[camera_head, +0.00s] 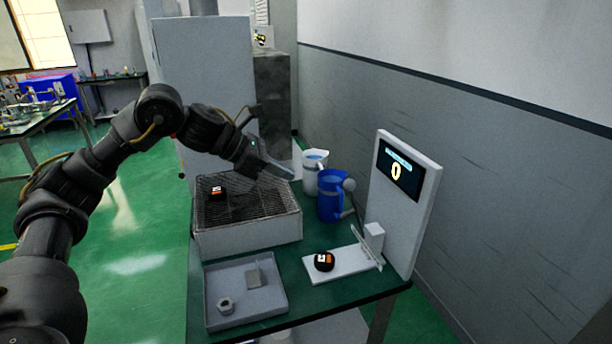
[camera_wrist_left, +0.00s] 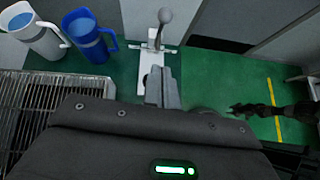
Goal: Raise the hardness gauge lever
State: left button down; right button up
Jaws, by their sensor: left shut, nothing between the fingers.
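The hardness gauge (camera_head: 405,218) is a white upright panel with a dark display reading 0, standing on a white base plate. Its lever (camera_head: 349,185) has a grey ball knob on a thin rod, beside the blue pitcher in the head view. In the left wrist view the lever knob (camera_wrist_left: 164,16) is at the top middle, beyond my fingertips. My left gripper (camera_head: 284,172) is shut and empty, above the grated box and left of the lever, apart from it. Its fingers (camera_wrist_left: 162,88) also show in the left wrist view. A dark arm-like shape at that view's right may be my right arm; its jaws are unclear.
A black-and-orange puck (camera_head: 323,262) sits on the gauge base. Another puck (camera_head: 217,192) lies on the grated box (camera_head: 250,238). A blue pitcher (camera_head: 331,205) and white pitcher (camera_head: 310,183) stand behind. A grey tray (camera_head: 218,308) holds small metal parts.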

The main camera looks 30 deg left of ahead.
aim_at(345, 182)
pick_arm(q)
jog(key=w+d+r+p+x, duration=0.1)
jog(key=p+x, duration=0.4)
jog(key=x, duration=0.7)
jog(key=shift+r, duration=0.65)
jog(key=shift+w+d+r+b, duration=0.35)
jog(key=shift+w+d+b, duration=0.15)
jog(key=shift+w+d, duration=0.25)
jog(key=shift+r, duration=0.2)
jog(key=shift+s, duration=0.1)
